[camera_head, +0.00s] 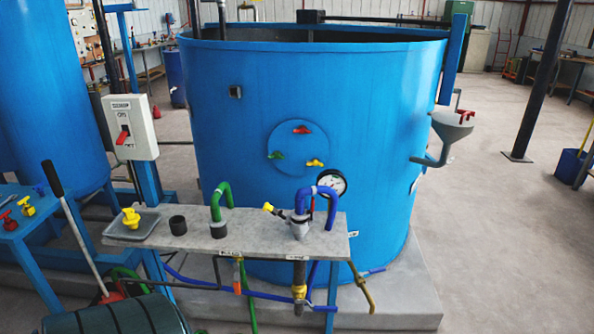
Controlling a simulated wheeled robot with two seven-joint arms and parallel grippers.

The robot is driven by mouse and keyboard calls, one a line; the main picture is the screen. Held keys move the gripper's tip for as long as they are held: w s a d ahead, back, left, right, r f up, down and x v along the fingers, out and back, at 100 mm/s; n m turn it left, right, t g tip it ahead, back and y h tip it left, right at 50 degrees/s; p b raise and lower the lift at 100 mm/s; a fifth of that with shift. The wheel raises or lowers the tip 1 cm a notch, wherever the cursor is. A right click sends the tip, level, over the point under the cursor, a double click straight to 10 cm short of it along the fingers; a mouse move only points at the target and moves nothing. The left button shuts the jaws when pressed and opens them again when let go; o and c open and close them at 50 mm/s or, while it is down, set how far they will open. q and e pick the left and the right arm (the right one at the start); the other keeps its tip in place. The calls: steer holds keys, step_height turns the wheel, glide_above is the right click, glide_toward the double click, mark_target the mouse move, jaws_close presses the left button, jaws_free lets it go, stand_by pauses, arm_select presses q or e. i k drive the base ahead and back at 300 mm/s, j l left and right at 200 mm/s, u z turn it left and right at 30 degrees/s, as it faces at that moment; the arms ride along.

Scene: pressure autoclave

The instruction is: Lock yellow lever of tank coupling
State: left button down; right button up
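A grey coupling (300,225) stands upright on the grey bench shelf in front of the blue tank (240,150). A yellow lever (268,207) sticks out from its upper left side, tilted upward to the left. A round plate on the tank wall carries a red handle (302,130), a green handle (275,155) and another yellow handle (315,163). Neither of my grippers is in view.
The shelf (255,242) also holds a green hose (217,200), a black cup (177,225) and a tray (118,233) with a yellow valve (131,217). A pressure gauge (332,184) sits behind the blue hose. A switch box (130,127) stands left; floor right is open.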

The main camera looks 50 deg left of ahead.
mark_target(273, 210)
steer(key=u, duration=1.6)
